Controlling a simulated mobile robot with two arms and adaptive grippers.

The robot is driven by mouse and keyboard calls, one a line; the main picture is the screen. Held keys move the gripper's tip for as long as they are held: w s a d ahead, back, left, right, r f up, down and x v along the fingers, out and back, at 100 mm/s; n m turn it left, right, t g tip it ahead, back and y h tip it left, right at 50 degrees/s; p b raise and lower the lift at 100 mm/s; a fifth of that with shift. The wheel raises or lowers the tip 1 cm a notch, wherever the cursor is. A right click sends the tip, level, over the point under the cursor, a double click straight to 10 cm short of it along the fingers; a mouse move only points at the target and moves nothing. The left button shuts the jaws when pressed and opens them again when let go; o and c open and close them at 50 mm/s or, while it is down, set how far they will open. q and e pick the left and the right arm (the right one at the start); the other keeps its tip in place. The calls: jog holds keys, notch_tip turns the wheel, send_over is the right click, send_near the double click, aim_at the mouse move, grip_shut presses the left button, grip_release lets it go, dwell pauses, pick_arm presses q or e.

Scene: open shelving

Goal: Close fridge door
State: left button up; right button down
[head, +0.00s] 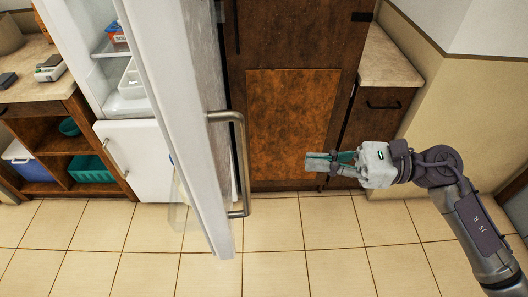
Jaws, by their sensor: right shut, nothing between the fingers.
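The white fridge door (180,95) stands wide open in the head view, seen nearly edge-on, and swings out toward me. Its long metal handle (243,165) is on the right face of the door. The open fridge interior (122,80) shows to the left of the door, with shelves and a white bin. My right gripper (312,162) is shut and empty, to the right of the handle and apart from it, pointing left. My left gripper is not in view.
A lower white door (140,155) below the fridge opening looks shut. Brown wooden cabinets (290,110) stand behind the door and gripper. Open shelving (65,160) with bins is at left. The tiled floor (310,245) in front is clear.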

jog(key=w+a+p, duration=0.1)
jog(key=a+p, duration=0.3)
jog(key=a, duration=0.6)
